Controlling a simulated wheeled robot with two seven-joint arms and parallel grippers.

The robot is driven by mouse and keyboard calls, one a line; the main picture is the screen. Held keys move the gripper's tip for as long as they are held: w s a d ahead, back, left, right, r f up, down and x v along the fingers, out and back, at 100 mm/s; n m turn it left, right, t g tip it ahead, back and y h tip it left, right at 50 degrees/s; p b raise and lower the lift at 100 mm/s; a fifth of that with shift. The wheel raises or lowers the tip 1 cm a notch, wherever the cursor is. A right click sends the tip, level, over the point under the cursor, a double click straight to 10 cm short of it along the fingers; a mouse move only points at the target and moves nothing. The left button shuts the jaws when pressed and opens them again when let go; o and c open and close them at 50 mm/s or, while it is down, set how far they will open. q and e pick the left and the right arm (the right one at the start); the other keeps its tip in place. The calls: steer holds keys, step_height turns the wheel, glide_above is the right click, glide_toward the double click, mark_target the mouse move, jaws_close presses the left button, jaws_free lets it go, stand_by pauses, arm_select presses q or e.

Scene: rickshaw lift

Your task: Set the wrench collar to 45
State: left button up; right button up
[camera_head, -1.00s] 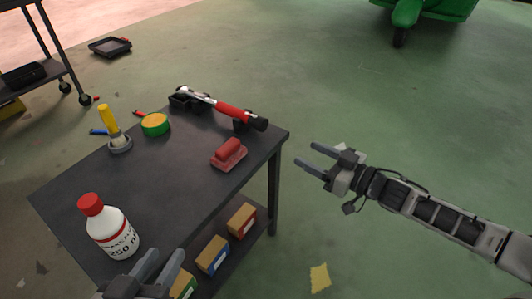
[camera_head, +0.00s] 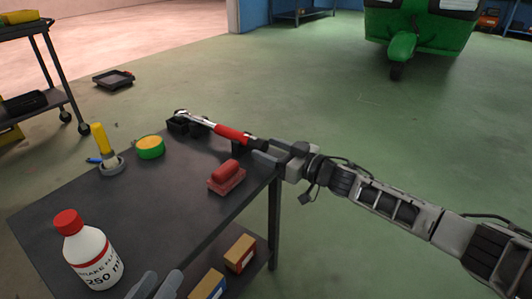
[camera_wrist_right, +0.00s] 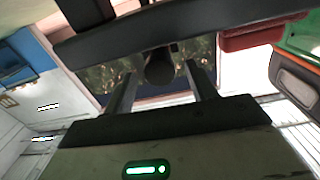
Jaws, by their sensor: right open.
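The torque wrench (camera_head: 232,134), with a silver shaft, red grip and black end collar, lies across black holders at the back of the dark table (camera_head: 150,222). My right gripper (camera_head: 267,152) is open at the wrench's black end, by the table's right edge. In the right wrist view, the round black end (camera_wrist_right: 159,68) shows between the spread fingers (camera_wrist_right: 160,88), with no clear contact. The collar's scale cannot be read. My left gripper (camera_head: 154,284) is at the bottom edge, cut off by the frame, its fingers apart and empty.
A red block (camera_head: 227,176) sits close to the right gripper. Boxes (camera_head: 240,253) lie on the lower shelf.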

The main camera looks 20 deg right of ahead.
steer(key=shift+w+a, duration=0.45)
steer(key=shift+w, duration=0.1)
arm_select(q)
steer(key=shift+r, duration=0.4)
arm_select(e)
steer(key=c, duration=1)
arm_select(q)
steer(key=shift+w, duration=0.1)
